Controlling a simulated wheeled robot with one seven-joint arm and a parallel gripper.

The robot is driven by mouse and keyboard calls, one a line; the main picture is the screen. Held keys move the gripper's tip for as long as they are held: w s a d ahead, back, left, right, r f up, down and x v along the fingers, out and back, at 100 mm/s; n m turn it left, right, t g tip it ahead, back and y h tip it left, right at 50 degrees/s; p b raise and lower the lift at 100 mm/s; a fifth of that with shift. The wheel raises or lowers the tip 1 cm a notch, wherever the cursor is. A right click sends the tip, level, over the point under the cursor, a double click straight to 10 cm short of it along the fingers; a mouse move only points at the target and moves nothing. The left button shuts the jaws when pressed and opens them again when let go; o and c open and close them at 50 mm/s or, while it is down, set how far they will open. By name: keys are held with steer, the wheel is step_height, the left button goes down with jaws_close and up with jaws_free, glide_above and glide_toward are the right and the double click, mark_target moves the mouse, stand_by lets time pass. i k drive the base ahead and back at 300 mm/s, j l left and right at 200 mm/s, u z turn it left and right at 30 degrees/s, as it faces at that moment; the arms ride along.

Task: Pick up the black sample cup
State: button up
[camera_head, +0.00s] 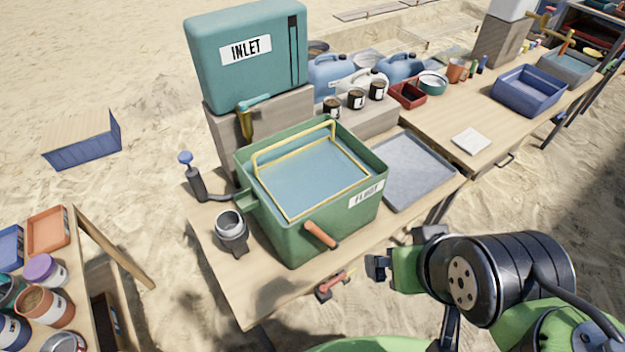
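Three small black cups with white labels stand on a grey block behind the green float bin: a left one (332,107), a middle one (356,98) and a right one (378,90). A dark grey cup-like vessel (232,236) with a pale rim stands at the table's left front, beside the bin. I cannot tell which of these is the black sample cup. My gripper (376,267) is at the lower right, in front of the table edge and apart from all the cups. Its dark fingertips are seen side-on, so their opening is unclear.
The green float bin (290,232) with a yellow frame fills the table's middle. The teal inlet tank (215,65) stands behind it. A flat grey tray (415,168) lies to its right. Blue jugs (330,75) stand behind the cups. A side table with pots (95,245) is at left.

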mark_target(331, 104)
steer(key=i+l+u, duration=0.15)
steer(key=l+u, duration=0.25)
steer(key=i+l+u, duration=0.15)
steer(key=l+u, duration=0.65)
steer(key=l, duration=0.2)
steer(key=l+u, duration=0.4)
steer(key=i+l+u, duration=0.1)
steer(key=l+u, duration=0.65)
steer(key=i+l, duration=0.05)
